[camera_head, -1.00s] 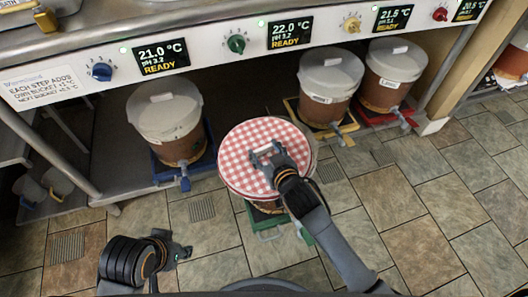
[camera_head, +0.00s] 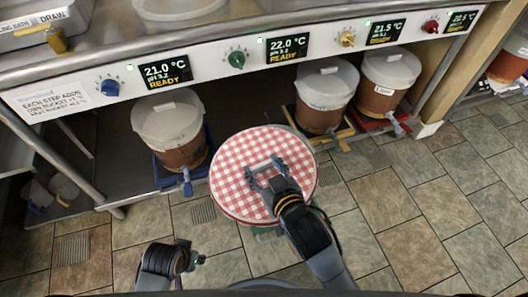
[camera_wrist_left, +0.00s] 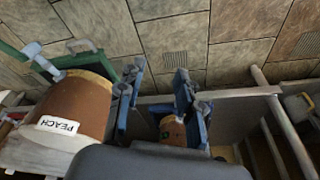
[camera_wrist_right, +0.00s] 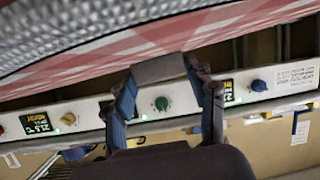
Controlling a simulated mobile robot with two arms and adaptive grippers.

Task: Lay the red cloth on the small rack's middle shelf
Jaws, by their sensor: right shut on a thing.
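The red-and-white checked cloth (camera_head: 240,180) is a round piece above a bucket in the middle of the head view, covering most of it. My right gripper (camera_head: 266,170) is shut on it near its middle; a grey-brown block shows between the fingertips in the right wrist view (camera_wrist_right: 160,69), with the cloth (camera_wrist_right: 150,38) stretching across the top. My left gripper (camera_head: 196,258) is low in the head view; in the left wrist view (camera_wrist_left: 160,78) its fingers are apart and empty. I cannot make out the small rack's middle shelf for certain.
A bucket with a blue base (camera_head: 168,127) stands left of the cloth. Buckets on yellow (camera_head: 323,98) and red (camera_head: 384,82) bases stand right. The counter's control panel (camera_head: 205,65) runs above them. A PEACH bucket (camera_wrist_left: 75,105) shows in the left wrist view. Floor in front is clear.

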